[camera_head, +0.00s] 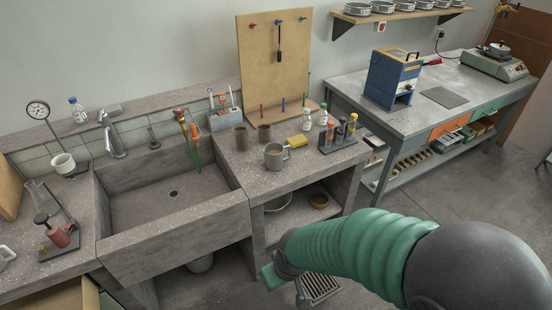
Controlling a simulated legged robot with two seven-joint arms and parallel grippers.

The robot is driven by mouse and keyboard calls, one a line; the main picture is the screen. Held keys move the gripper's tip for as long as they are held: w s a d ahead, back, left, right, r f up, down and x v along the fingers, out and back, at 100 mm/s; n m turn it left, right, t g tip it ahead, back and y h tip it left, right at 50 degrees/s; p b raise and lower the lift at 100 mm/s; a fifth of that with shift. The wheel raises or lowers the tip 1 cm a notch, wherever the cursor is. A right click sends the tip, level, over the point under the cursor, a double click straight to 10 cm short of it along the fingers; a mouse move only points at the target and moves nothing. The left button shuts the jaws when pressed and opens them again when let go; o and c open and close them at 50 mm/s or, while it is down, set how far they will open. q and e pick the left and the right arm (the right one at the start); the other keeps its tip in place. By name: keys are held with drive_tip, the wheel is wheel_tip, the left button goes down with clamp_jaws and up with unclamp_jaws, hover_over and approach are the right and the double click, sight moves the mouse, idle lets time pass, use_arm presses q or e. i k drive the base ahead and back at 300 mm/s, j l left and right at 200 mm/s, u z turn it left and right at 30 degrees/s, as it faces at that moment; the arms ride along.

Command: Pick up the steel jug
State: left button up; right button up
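The steel jug (275,157) is a grey mug-like vessel with a handle on its right side. It stands upright on the concrete bench top, right of the sink. My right arm comes in from the lower right, and its gripper (286,284) is low in front of the bench, below and apart from the jug. The gripper is small and partly turned away, so I cannot tell its opening. I see nothing held in it. My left gripper is out of view.
The deep concrete sink (150,205) lies left. The bench front edge and open shelf are between my gripper and the jug.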

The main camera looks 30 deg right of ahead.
sight(274, 153)
drive_tip(key=i+l, duration=0.25)
drive_tip(key=i, duration=0.15)
drive_tip(key=i+l+z, duration=0.15)
drive_tip(key=i, duration=0.3)
drive_tip(key=i+l, duration=0.35)
drive_tip(key=i+z, duration=0.05)
